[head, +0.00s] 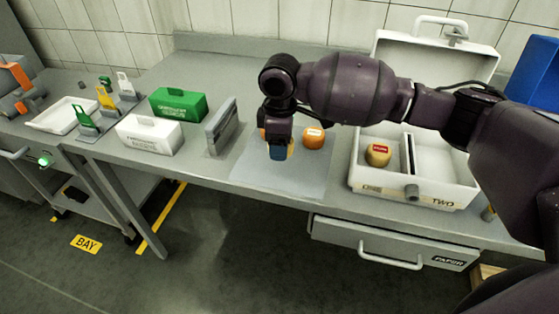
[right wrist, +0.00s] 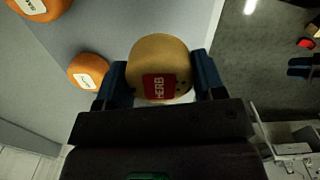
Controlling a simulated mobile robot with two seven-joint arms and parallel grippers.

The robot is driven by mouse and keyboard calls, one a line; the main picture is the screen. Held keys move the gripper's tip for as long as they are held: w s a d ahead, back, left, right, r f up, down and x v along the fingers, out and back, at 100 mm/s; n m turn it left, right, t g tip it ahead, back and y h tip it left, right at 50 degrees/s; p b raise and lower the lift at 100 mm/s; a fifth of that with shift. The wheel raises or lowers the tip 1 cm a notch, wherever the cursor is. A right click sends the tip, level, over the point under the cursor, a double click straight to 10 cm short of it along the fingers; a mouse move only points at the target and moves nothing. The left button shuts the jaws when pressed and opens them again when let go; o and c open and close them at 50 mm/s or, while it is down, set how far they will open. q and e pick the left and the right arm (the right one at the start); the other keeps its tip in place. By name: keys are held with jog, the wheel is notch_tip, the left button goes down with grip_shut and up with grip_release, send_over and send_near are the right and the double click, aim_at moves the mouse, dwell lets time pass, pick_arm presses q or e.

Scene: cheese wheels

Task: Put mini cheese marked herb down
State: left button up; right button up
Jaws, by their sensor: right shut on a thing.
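My right gripper (head: 279,152) is shut on the mini cheese marked herb, a yellow-tan round with a red label. The cheese (right wrist: 150,52) sits between the two blue fingers (right wrist: 160,82) in the right wrist view, with its label readable. In the head view it is mostly hidden behind the fingers, over the pale mat (head: 310,183) on the bench. I cannot tell whether it touches the mat. Two orange cheeses with white labels are beyond it; one (head: 313,138) shows clearly, and both appear in the right wrist view (right wrist: 88,70). My left gripper is out of view.
A grey upright block (head: 221,128) stands left of the mat. Green (head: 179,104) and white (head: 150,135) boxes are farther left. The mat's front is clear.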

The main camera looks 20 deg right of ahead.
aim_at(280, 170)
notch_tip(280, 170, down, 6)
jog(key=shift+f+b, duration=0.1)
jog(key=shift+b, duration=0.45)
jog(key=o, duration=1)
